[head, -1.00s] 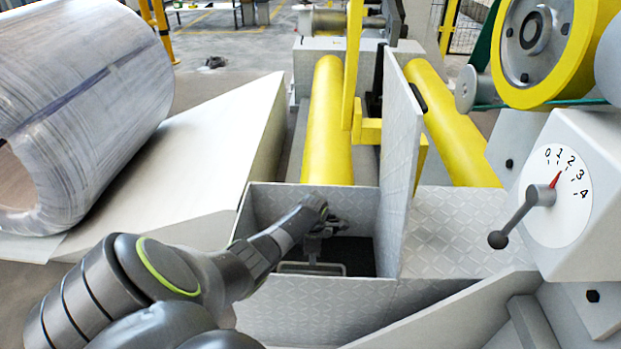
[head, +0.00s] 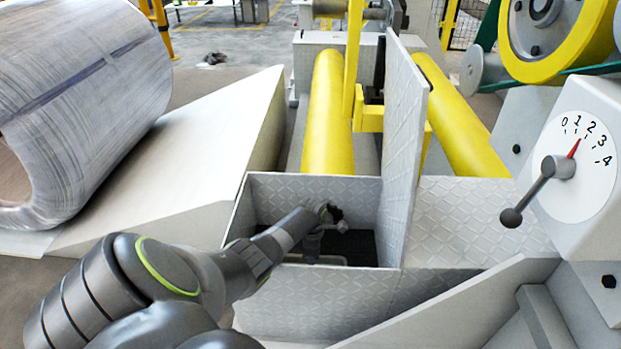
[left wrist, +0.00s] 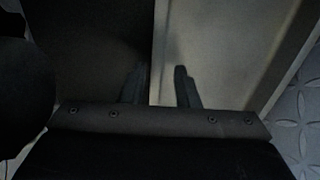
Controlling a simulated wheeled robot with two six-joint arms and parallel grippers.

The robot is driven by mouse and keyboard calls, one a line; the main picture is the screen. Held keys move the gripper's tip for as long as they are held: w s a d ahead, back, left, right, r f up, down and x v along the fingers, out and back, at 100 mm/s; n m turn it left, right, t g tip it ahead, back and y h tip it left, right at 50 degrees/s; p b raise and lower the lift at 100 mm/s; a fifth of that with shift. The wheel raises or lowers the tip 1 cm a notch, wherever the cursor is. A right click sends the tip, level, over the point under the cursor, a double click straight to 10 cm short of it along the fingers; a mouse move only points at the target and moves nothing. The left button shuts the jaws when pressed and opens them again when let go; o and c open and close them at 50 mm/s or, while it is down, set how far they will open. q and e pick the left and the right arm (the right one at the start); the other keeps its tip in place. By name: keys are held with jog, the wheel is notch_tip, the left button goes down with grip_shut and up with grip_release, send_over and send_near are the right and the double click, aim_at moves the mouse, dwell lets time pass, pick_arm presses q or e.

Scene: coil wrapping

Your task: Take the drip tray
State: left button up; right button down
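The drip tray shows in the head view as a thin pale rim (head: 328,260) low inside the open-topped grey box. In the left wrist view a pale, rimmed surface (left wrist: 225,45), probably the tray, fills the right of the middle, with a dark area left of it. My left gripper (head: 314,248) reaches down into the box, over the tray. Its two fingers (left wrist: 162,78) are apart, with the pale surface's left edge between them in the picture. I cannot tell whether they touch it. My right gripper is not in view.
The box (head: 310,187) has patterned metal walls, and a tall upright plate (head: 405,115) stands at its right side. Yellow rollers (head: 328,115) lie behind. A dial with a lever (head: 575,150) is at the right. A wrapped coil (head: 80,100) and pale ramp (head: 190,160) are at the left.

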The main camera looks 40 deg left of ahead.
pick_arm(q)
grip_shut()
jog(key=shift+r, duration=0.1)
dwell(0.3)
